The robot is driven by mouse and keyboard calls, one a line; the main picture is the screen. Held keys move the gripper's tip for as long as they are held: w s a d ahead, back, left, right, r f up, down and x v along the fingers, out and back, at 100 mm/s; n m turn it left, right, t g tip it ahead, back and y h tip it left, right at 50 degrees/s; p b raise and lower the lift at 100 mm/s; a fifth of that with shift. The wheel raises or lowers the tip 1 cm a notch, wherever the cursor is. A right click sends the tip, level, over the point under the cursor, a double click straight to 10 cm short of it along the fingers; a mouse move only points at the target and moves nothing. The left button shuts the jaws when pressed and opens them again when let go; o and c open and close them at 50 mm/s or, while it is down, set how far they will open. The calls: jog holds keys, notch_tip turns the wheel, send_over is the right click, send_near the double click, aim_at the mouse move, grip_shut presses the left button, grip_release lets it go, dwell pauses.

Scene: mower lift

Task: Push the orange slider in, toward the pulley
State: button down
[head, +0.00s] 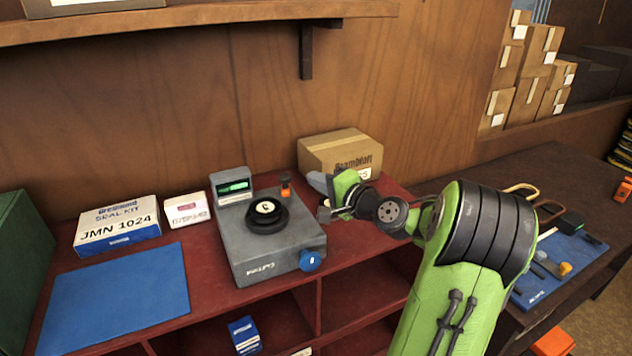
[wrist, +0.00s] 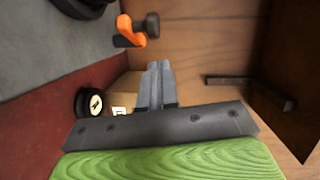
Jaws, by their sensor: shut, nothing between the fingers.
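The orange slider (head: 285,181) stands at the back right of the grey machine (head: 245,245), beside the dark round pulley (head: 266,213) on its top. In the wrist view the orange slider (wrist: 127,30) has a dark knob at its right end, and the pulley (wrist: 82,8) is partly cut off at the top left. My gripper (head: 323,213) is to the right of the machine, apart from the slider. In the wrist view my gripper (wrist: 158,64) has its fingers together and empty, below and right of the slider with a gap between.
A cardboard box (head: 340,152) stands behind my gripper against the wooden wall. A small display (head: 234,186) is at the machine's back left and a blue knob (head: 310,260) at its front. A seal kit box (head: 118,222) and blue mat (head: 120,295) lie left.

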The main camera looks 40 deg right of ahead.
jog(key=s+r+b, duration=0.1)
jog(key=s, duration=0.9)
jog(key=a+f+n+g+y, duration=0.1)
jog(key=a+f+n+g, duration=0.2)
jog(key=a, duration=0.4)
jog(key=a+f+n+g, duration=0.1)
jog(key=a+n+g, duration=0.25)
jog(key=a, duration=0.45)
jog(key=a+f+n+g+y, duration=0.1)
jog(key=a+f+n+g, duration=0.1)
jog(key=a+n, duration=0.35)
jog(key=s+a+n+g+h, duration=0.1)
jog(key=s+a+n, duration=0.1)
jog(key=s, duration=0.5)
jog(key=s+a+f+n+g+h, duration=0.1)
jog(key=s+a+n, duration=0.1)
jog(key=s, duration=0.6)
jog(key=shift+a+g+h, duration=0.3)
jog(key=shift+a+g, duration=0.05)
jog(key=shift+a, duration=0.4)
